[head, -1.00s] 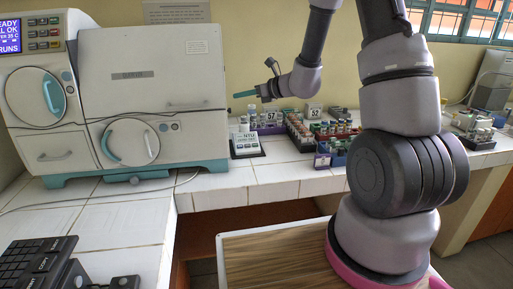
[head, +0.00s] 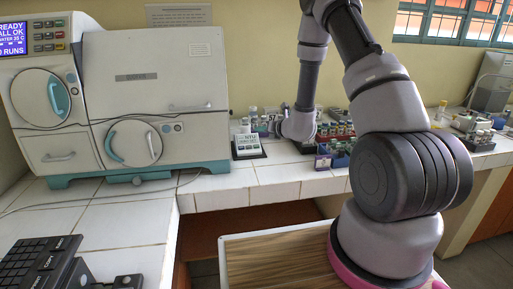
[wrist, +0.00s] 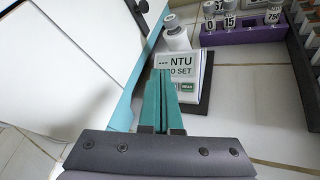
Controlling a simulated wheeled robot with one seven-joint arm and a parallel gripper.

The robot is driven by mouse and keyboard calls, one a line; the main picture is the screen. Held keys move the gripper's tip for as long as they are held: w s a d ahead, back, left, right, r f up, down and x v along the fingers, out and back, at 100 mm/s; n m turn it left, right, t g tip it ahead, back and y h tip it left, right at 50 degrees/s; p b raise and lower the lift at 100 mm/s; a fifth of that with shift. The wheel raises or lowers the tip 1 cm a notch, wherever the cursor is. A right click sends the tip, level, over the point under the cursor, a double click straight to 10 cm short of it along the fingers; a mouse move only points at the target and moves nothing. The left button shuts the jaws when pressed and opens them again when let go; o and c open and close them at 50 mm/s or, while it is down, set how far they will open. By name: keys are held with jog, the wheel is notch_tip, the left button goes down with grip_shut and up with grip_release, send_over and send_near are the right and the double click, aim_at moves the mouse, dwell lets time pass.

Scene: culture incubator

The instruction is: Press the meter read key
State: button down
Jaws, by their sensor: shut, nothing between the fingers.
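The meter (head: 247,146) is a small pale unit on a dark base, on the tiled counter right of the big white machine. In the wrist view the meter (wrist: 203,66) shows a display with dashes and "NTU", with "SET" text below. A small green key (wrist: 187,87) with lettering too small to read surely sits low on its face, just right of my fingers. My gripper (wrist: 164,80) is shut and empty, its teal fingers together in front of the meter's lower left and hiding part of it. Contact cannot be told. In the head view my wrist mostly hides the fingers.
A white capped bottle (wrist: 175,33) stands just behind the meter. A purple rack (wrist: 243,33) with labelled vials is behind right. The white machine (head: 155,85) borders the left side closely. Bare tiles (wrist: 265,110) lie right of the meter.

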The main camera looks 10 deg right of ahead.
jog(key=shift+w+f, duration=0.65)
jog(key=shift+f, duration=0.65)
jog(key=shift+w+f, duration=0.7)
jog(key=shift+f, duration=0.6)
jog(key=shift+w+f, duration=0.65)
jog(key=shift+f, duration=0.65)
jog(key=shift+w+f, duration=0.2)
jog(key=shift+f, duration=0.2)
jog(key=shift+w+f, duration=0.15)
jog(key=shift+f, duration=0.15)
jog(key=shift+r, duration=0.1)
jog(key=shift+s+r, duration=0.35)
jog(key=shift+r, duration=0.25)
jog(key=shift+s+r, duration=0.4)
jog(key=shift+r, duration=0.35)
jog(key=shift+s+r, duration=0.35)
jog(key=shift+r, duration=0.4)
jog(key=shift+s+r, duration=0.4)
jog(key=shift+r, duration=0.35)
